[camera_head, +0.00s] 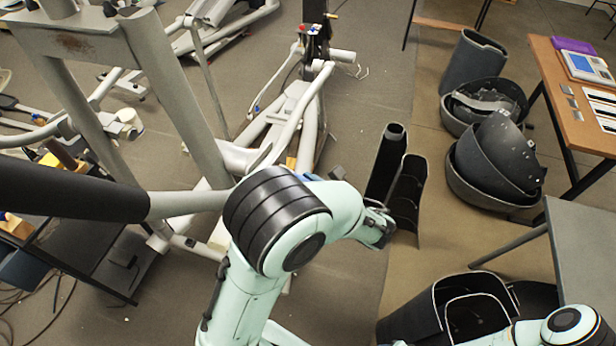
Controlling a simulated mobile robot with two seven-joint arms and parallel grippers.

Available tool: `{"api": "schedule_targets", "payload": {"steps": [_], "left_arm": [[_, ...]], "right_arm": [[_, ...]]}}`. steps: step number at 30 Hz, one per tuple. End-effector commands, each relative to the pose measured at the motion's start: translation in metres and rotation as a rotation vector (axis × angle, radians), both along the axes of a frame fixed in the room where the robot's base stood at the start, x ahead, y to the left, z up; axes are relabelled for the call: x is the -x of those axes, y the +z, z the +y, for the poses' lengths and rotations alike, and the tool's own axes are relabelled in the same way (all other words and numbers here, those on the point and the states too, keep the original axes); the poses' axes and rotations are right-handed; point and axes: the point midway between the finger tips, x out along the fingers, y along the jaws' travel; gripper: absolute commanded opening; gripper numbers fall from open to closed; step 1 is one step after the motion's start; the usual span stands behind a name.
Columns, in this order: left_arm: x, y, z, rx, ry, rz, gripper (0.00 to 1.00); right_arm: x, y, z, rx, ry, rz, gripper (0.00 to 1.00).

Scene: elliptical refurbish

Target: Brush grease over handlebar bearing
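A handlebar with a thick black grip (70,190) and a grey tube (185,204) reaches in from the left edge; its right end is hidden behind my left arm. I cannot make out its bearing for certain. No brush or grease can be clearly told. My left arm, mint green with a black joint, rises from the bottom middle and bends right. The end of it, with my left gripper (378,208), is in front of dark curved covers; its fingers are small and partly hidden. Part of my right arm shows at the bottom right; its gripper is not in view.
The grey machine frame (165,90) stands at left and back. Dark curved shells (490,160) lie on the floor at right, with another dark shell (460,305) at the lower right. A wooden table (570,110) and a grey table (585,240) stand at right.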

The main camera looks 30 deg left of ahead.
Motion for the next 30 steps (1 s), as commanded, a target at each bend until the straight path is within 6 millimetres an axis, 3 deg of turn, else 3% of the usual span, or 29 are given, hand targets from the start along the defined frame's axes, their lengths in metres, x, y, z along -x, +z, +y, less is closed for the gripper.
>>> {"api": "schedule_targets", "payload": {"steps": [20, 30], "left_arm": [[0.041, 0.000, -0.011, -0.001, 0.001, 0.001, 0.00], [0.042, 0.000, -0.012, -0.001, 0.001, -0.001, 0.00]], "right_arm": [[0.003, -0.003, 0.000, 0.000, 0.000, 0.003, 0.52], [0.003, -0.002, 0.000, 0.000, 0.000, 0.003, 0.52]]}}
